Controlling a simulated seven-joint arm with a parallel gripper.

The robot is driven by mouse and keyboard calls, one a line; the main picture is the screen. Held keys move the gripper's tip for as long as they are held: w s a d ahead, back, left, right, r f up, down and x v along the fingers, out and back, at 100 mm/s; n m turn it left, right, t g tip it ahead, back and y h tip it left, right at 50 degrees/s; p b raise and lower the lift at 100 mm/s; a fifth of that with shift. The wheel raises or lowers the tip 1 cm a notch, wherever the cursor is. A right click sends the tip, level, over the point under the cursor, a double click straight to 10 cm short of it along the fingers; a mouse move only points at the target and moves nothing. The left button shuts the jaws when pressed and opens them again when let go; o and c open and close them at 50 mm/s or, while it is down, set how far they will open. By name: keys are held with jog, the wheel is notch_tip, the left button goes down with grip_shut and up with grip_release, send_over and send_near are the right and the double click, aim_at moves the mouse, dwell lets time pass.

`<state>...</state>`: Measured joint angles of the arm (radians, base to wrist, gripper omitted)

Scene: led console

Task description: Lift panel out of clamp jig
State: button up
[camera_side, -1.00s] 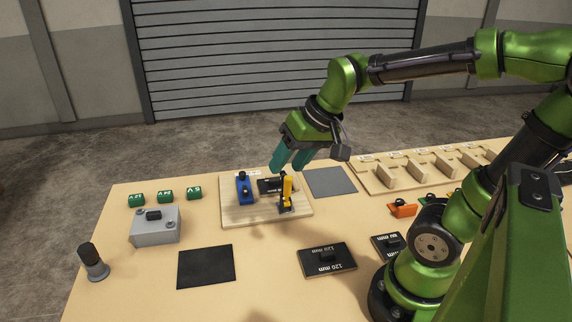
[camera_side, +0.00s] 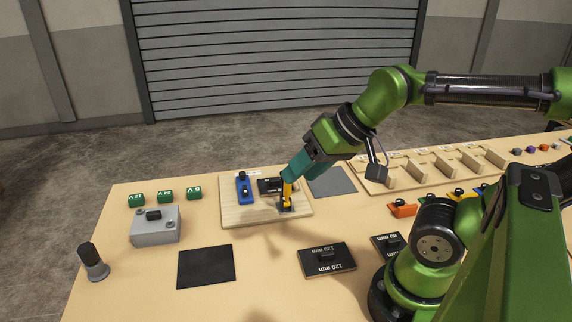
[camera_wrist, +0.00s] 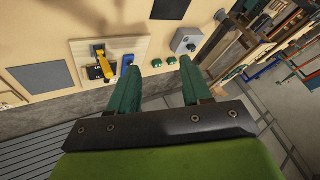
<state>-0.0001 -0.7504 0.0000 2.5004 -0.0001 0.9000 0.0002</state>
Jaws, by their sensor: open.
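The clamp jig is a wooden board (camera_side: 236,214) carrying a blue block (camera_side: 244,189) with black knobs and a clamp with a yellow lever (camera_side: 286,195). A dark panel (camera_side: 267,186) lies on the board between them, partly hidden by the lever. My gripper (camera_side: 291,177) has teal fingers, angled down and left, overlapping the top of the yellow lever in the side view; contact is unclear. In the wrist view my gripper (camera_wrist: 160,64) is open and empty.
A grey box (camera_side: 155,227) and small green blocks (camera_side: 165,196) stand left of the jig. A dark mat (camera_side: 206,266) and a 120 mm plate (camera_side: 327,260) lie in front. A grey mat (camera_side: 333,182) and a slotted wooden rack (camera_side: 412,177) are to the right.

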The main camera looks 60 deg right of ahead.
jog(key=shift+f, duration=0.1)
jog(key=shift+c, duration=0.2)
jog(key=m+g+h, duration=0.2)
jog(key=m+g, duration=0.5)
jog(key=m, duration=1.6)
send_over(275, 179)
notch_tip(275, 179, down, 6)
jog(key=r, duration=0.1)
notch_tip(275, 179, down, 17)
jog(key=shift+r, duration=0.1)
grip_shut()
